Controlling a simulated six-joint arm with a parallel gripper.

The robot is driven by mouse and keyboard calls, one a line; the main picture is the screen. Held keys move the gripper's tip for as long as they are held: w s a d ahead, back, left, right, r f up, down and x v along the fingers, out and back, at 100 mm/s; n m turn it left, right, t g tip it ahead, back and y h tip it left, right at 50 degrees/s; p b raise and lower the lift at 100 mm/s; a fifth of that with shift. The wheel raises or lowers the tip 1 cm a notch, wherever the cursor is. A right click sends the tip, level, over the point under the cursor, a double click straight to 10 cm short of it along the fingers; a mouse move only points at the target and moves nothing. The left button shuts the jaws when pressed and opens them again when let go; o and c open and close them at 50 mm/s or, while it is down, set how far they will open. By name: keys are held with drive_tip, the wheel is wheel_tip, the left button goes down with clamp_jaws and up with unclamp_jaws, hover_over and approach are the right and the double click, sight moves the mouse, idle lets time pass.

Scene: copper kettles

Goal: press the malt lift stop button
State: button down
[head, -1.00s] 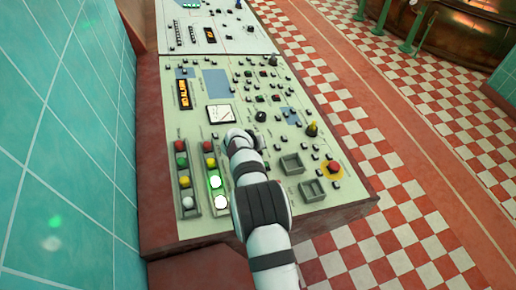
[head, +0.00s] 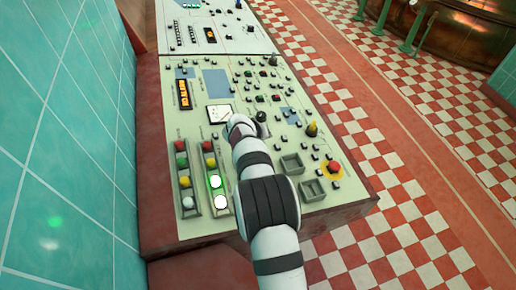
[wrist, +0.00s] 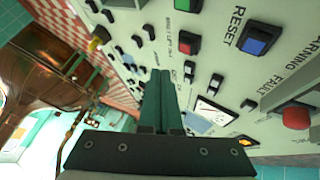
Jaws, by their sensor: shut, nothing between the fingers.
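My gripper (wrist: 161,78) is shut and empty; its fingers point at the console panel, with no clear contact. In the head view my arm hides its fingertips. In the wrist view a small red square button (wrist: 187,43) sits in a black frame on the panel, ahead and to the right of my fingertips. The lettering beside it is too blurred to read surely, so I cannot tell whether it is the malt lift stop button. Several small buttons are on the panel in the head view, too small to identify.
A blue button (wrist: 258,40) marked RESET and a red round lamp (wrist: 295,116) are right in the wrist view. The head view shows a white gauge (head: 220,114), lamp columns (head: 184,181), a red mushroom button (head: 333,167) on yellow, and two grey boxes (head: 291,164).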

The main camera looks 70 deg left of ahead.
drive_tip(key=shift+w+r, duration=0.2)
drive_tip(key=shift+r, duration=0.9)
